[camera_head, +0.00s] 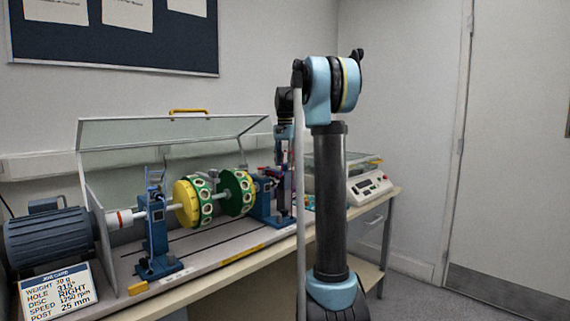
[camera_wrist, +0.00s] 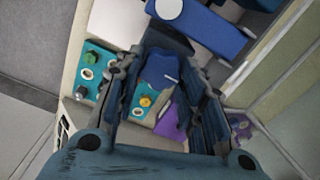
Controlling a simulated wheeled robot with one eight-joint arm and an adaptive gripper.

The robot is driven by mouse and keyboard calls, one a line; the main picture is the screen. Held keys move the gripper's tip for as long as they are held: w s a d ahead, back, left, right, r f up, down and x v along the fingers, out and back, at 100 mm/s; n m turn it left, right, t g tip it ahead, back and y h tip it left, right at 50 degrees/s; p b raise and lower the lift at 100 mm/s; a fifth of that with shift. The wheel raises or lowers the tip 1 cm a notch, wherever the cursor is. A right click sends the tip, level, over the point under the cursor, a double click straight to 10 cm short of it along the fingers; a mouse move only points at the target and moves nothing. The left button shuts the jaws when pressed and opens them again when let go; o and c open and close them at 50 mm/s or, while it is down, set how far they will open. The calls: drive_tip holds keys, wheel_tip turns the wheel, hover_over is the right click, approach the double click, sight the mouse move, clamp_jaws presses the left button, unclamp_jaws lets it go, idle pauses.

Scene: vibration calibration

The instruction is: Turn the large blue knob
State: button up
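In the wrist view, a blue knob (camera_wrist: 156,70) with a short white mark on its face sits above a teal panel (camera_wrist: 133,106). It shows between the two dark fingers of my gripper (camera_wrist: 160,68). The fingers are apart, one on the left and one on the right of the knob. I cannot tell whether either finger touches it. In the head view, my arm and the bench fittings hide the knob, and my gripper shows only partly beside my arm.
A small yellow knob (camera_wrist: 145,101) and a green knob (camera_wrist: 91,58) are nearby. A larger blue part (camera_wrist: 208,28) lies just beyond. The rotor (camera_head: 240,190), clear cover (camera_head: 175,130), motor (camera_head: 50,237) and job card (camera_head: 58,291) are left of my arm. A white instrument (camera_head: 370,186) is right.

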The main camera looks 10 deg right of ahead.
drive_tip(key=shift+a+n, duration=0.1)
drive_tip(key=shift+n, duration=0.2)
drive_tip(key=n, duration=0.5)
drive_tip(key=shift+w+a+n, duration=0.1)
drive_tip(key=shift+w+n, duration=0.05)
drive_tip(key=shift+n, duration=0.15)
drive_tip(key=n, duration=0.5)
drive_tip(key=shift+n, duration=0.3)
idle(0.3)
drive_tip(key=o, duration=1)
drive_tip(key=shift+o, duration=0.2)
wheel_tip(320, 180, up, 12)
